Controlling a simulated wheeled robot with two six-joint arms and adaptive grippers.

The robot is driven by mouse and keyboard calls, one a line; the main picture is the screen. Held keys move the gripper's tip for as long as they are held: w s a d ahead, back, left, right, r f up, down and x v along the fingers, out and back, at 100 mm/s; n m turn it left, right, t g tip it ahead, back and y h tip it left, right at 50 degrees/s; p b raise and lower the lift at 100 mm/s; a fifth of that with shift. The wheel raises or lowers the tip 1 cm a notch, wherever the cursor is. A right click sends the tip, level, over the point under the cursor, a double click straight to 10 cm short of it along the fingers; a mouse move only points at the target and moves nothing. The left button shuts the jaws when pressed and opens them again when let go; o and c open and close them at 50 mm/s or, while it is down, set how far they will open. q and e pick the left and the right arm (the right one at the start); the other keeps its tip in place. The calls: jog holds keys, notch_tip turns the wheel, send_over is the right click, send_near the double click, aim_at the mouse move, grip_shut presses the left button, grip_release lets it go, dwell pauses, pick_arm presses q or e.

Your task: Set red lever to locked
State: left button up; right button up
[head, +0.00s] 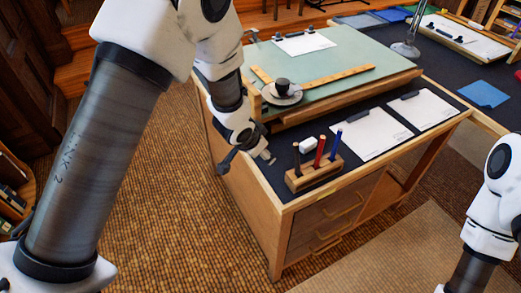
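I cannot make out a lever that is plainly red. The only clearly red thing near my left gripper is an upright red stick (319,152) in a wooden block (315,176); it looks like a pen or marker. My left gripper (247,160) is at the left edge of the drafting desk, left of the block, pointing down. Its fingers look spread apart, with nothing seen between them. It and my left arm cover part of the desk's side and the tilted green board's (345,55) left edge. My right arm comes in at the right edge; its gripper is out of view.
Clipped papers (371,125) lie to the right. Open floor (165,210) lies left of the desk.

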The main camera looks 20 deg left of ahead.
pick_arm(q)
jog(key=shift+s, duration=0.1)
jog(key=shift+r, duration=0.3)
jog(key=v, duration=1.1)
jog(key=shift+s, duration=0.25)
jog(key=shift+r, duration=0.1)
